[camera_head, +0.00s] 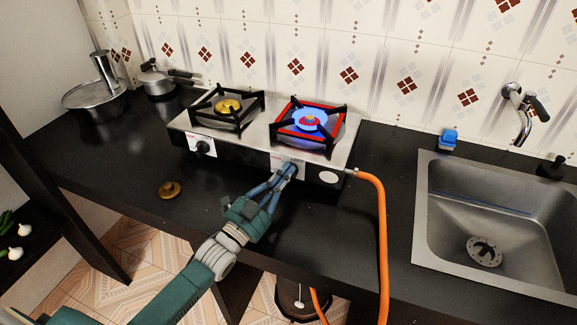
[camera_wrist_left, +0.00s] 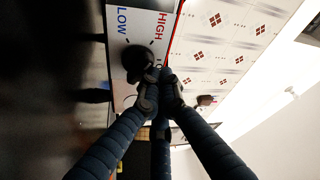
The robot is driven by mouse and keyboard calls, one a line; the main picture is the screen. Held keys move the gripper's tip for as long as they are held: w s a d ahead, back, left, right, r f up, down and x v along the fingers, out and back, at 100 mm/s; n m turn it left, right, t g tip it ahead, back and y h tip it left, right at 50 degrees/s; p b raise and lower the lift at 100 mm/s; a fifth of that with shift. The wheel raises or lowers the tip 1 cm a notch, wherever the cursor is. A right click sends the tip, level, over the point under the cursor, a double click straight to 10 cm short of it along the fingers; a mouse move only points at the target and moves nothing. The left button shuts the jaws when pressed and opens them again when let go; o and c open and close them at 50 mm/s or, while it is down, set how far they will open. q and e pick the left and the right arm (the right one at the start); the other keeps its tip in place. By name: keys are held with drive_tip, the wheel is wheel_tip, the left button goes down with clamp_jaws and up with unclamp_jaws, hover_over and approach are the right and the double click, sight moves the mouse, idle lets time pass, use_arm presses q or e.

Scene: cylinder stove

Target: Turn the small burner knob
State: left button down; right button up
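The two-burner stove (camera_head: 240,138) stands on the counter against the tiled wall. Its right burner (camera_head: 309,120) burns with a blue flame under a red-edged grate. The left burner (camera_head: 229,105) has a brass cap and no flame. The left knob (camera_head: 203,148) is black and uncovered. My left gripper (camera_head: 290,168) is at the right knob and mostly hides it in the head view. In the left wrist view, that black knob (camera_wrist_left: 138,57) sits beside the LOW and HIGH labels. The fingertips (camera_wrist_left: 160,82) are drawn together at its edge; whether they pinch it is unclear. My right gripper is out of view.
An orange hose (camera_head: 376,220) runs from the stove's right end down over the counter edge. A brass cap (camera_head: 170,189) lies front left. Pots (camera_head: 97,101) stand back left. A sink (camera_head: 425,230) is at right.

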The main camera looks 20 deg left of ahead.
use_arm(q)
drive_tip(key=shift+a+f+n, duration=0.1)
drive_tip(key=shift+f+n, duration=0.2)
drive_tip(key=shift+s, duration=0.2)
drive_tip(key=shift+a+n+t+y, duration=0.15)
drive_tip(key=shift+n+t+y, duration=0.3)
drive_tip(key=shift+n, duration=0.65)
drive_tip(key=shift+n+b, duration=0.3)
drive_tip(key=shift+s+a+n+y, duration=0.1)
drive_tip(key=shift+a+n+y, duration=0.05)
drive_tip(key=shift+n+y, duration=0.3)
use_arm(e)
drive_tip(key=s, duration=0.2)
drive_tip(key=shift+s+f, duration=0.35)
